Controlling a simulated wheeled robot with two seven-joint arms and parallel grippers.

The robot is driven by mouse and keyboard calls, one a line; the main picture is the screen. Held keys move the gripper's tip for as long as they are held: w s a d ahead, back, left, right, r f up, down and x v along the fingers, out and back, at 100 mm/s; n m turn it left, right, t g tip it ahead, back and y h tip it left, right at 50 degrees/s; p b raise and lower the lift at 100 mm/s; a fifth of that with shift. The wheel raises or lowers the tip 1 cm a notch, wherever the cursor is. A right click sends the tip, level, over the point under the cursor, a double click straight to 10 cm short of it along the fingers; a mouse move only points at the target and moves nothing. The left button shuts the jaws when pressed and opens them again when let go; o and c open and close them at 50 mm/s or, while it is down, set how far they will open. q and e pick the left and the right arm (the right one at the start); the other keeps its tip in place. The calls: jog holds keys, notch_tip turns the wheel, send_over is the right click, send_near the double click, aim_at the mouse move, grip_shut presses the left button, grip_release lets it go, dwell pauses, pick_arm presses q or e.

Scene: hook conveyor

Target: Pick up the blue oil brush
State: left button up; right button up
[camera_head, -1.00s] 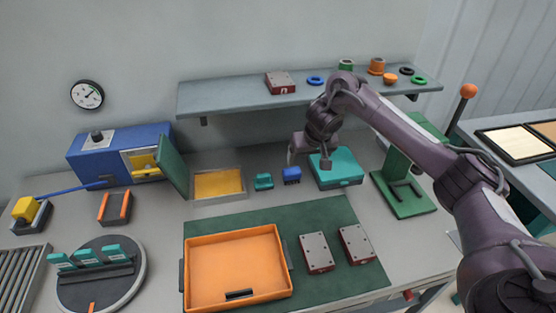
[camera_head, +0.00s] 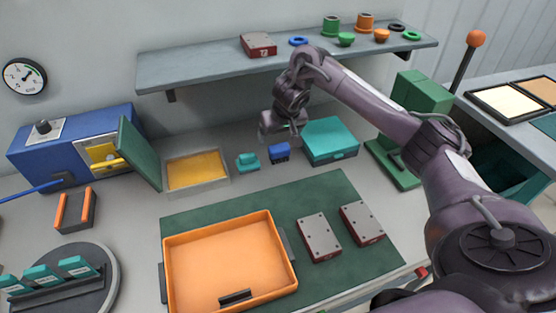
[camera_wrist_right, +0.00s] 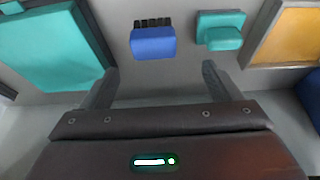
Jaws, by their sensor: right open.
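The blue oil brush (camera_head: 280,152) is a small blue block lying on the grey bench, between a small teal brush-like piece (camera_head: 248,162) and a teal box (camera_head: 331,141). My right gripper (camera_head: 272,130) is just behind and above it in the head view. In the right wrist view the blue brush (camera_wrist_right: 153,42), with dark bristles, lies ahead of the open right gripper (camera_wrist_right: 158,76), roughly between the lines of its two fingers. The space between the fingers is empty and they do not touch the brush. My left gripper is not in view.
A tray with a yellow inside (camera_head: 226,181) is left of the teal piece. An orange tray (camera_head: 164,260) and two grey-red blocks (camera_head: 319,237) are on the green mat in front. A shelf (camera_head: 200,75) with rings and cups runs above. A green press (camera_head: 420,105) stands right.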

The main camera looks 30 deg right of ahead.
aim_at(279, 147)
jog(key=x, duration=0.5)
jog(key=p+x, duration=0.1)
jog(key=x, duration=0.2)
jog(key=shift+s+d+f, duration=0.2)
jog(key=shift+s+d, duration=0.05)
jog(key=shift+d, duration=0.15)
jog(key=c, duration=1.1)
